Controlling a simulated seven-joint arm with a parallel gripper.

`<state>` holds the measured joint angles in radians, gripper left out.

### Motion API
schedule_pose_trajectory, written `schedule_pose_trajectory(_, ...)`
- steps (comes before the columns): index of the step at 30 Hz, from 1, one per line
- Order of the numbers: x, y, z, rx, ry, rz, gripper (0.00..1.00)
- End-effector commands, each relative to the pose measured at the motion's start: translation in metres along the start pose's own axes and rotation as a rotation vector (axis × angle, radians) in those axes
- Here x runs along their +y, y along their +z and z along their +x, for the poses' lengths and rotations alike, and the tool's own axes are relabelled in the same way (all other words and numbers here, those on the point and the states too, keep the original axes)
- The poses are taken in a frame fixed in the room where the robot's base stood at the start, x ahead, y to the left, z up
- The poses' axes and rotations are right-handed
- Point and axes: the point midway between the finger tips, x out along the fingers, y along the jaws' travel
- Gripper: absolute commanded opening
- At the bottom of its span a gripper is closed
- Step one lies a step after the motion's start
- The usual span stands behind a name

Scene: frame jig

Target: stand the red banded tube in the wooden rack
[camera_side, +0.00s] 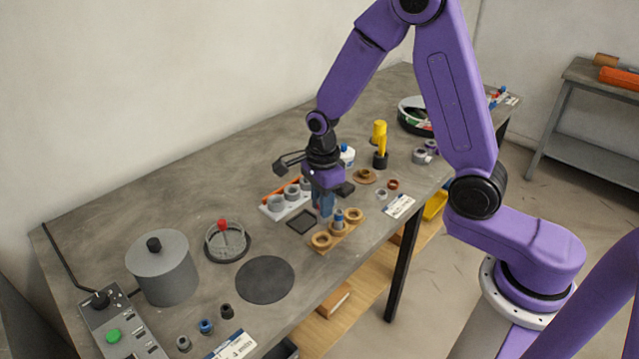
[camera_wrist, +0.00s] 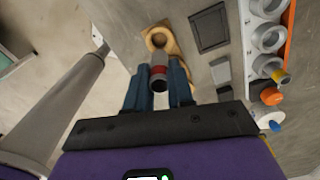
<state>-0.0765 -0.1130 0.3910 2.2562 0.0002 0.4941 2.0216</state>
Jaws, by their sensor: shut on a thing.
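My gripper (camera_side: 323,208) points down over the bench, its blue fingers just behind the wooden rack in the side view. In the wrist view my gripper (camera_wrist: 159,88) is shut on the red banded tube (camera_wrist: 158,72), which shows a grey body, a red band and a dark round end. In the side view the fingers largely hide that tube. The wooden rack (camera_side: 329,246) has round ring-shaped holders; the near-left one looks empty. A small bluish piece (camera_side: 338,220) shows at its middle, not clearly made out. In the wrist view the rack (camera_wrist: 171,46) lies partly behind the tube.
A white tray (camera_side: 267,211) with grey rings stands left of my gripper. A dark square plate (camera_side: 301,222) lies between tray and rack. A yellow-topped item (camera_side: 379,138) and a white bottle (camera_side: 347,154) stand behind. A black disc (camera_side: 265,279) lies flat at the front.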

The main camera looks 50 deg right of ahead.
Motion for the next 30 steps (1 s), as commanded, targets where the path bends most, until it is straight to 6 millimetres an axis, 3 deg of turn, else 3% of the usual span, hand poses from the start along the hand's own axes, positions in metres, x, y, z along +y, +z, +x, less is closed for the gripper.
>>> schedule_pose_trajectory(16,0.001,0.000,0.042,0.001,0.002,0.000,0.00)
schedule_pose_trajectory(30,0.000,0.000,0.048,0.000,0.000,0.000,0.00)
